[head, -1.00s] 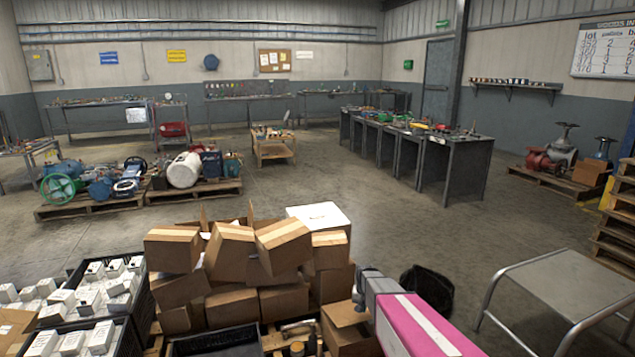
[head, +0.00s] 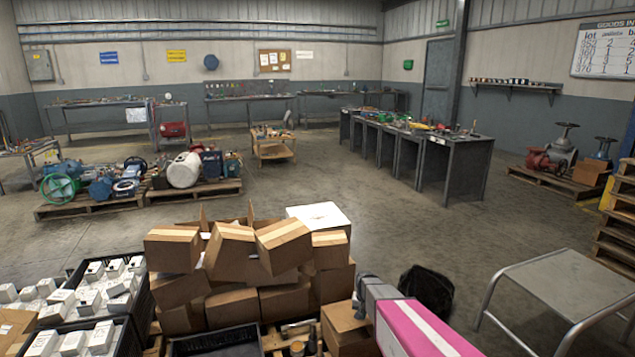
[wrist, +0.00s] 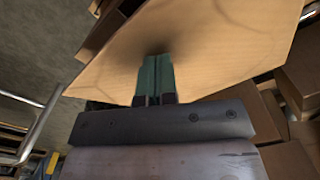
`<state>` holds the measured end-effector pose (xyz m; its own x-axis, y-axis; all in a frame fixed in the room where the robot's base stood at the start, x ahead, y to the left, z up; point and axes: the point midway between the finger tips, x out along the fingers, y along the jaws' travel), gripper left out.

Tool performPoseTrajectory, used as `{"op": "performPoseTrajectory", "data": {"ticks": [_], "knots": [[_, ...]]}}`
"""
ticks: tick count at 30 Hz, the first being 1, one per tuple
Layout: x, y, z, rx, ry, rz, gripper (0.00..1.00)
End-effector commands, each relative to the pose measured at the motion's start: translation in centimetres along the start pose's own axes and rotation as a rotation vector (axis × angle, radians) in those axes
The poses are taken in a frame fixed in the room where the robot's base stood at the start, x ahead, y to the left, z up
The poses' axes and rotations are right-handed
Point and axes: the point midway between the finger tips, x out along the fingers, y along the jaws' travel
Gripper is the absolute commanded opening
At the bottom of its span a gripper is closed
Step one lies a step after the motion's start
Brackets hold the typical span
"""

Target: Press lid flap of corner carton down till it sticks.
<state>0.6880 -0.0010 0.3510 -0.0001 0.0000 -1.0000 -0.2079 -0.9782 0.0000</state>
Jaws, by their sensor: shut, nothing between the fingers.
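The corner carton (head: 345,322) is a brown box at the near right of the carton pile in the head view, partly hidden by my arm. In the wrist view a broad tan cardboard panel (wrist: 215,50), which looks like its lid flap, fills the upper middle. My gripper (wrist: 154,62) is shut and empty, its green fingertips at the panel with a dark shadow around them. The tips look touching or very close; I cannot tell which. Whether the flap is stuck down is not visible. In the head view my fingers are hidden.
Stacked brown cartons (head: 285,240) and a white box (head: 320,216) stand left of the corner carton. A black bag (head: 428,290) and a metal table (head: 565,295) are to the right. Black crates of white boxes (head: 105,290) stand at the left.

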Motion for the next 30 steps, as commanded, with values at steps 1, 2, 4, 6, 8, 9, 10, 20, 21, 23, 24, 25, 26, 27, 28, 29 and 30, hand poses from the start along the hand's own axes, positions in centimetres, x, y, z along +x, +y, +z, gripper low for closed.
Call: {"op": "performPoseTrajectory", "data": {"ticks": [1, 2, 4, 6, 8, 9, 10, 20, 21, 23, 24, 25, 26, 27, 28, 29, 30], "knots": [[0.2, 0.0, 0.0, 0.0, 0.0, 0.0, 0.0], [0.3, 0.0, 0.0, 0.0, 0.0, 0.0, 0.0], [0.5, 0.0, 0.0, 0.0, 0.0, 0.0, 0.0], [0.8, 0.0, 0.0, 0.0, 0.0, 0.0, 0.0], [1.0, 0.0, 0.0, 0.0, 0.0, 0.0, 0.0], [1.1, 0.0, 0.0, 0.0, 0.0, 0.0, 0.0], [1.2, 0.0, 0.0, 0.0, 0.0, 0.0, 0.0], [2.4, 0.1, 0.1, 0.0, 0.0, 0.0, 0.0], [2.5, 0.1, 0.1, 0.0, 0.0, 0.0, 0.0], [2.7, 0.1, 0.1, 0.0, 0.0, 0.0, 0.0], [2.8, 0.1, 0.1, 0.0, 0.0, 0.0, 0.0], [2.9, 0.1, 0.1, 0.0, 0.0, 0.0, 0.0], [3.0, 0.1, 0.1, 0.0, 0.0, 0.0, 0.0], [3.2, 0.1, 0.1, 0.0, 0.0, 0.0, 0.0], [3.3, 0.1, 0.1, 0.0, 0.0, 0.0, 0.0], [3.4, 0.1, 0.1, 0.0, 0.0, 0.0, 0.0], [3.5, 0.1, 0.1, 0.0, 0.0, 0.0, 0.0]]}}
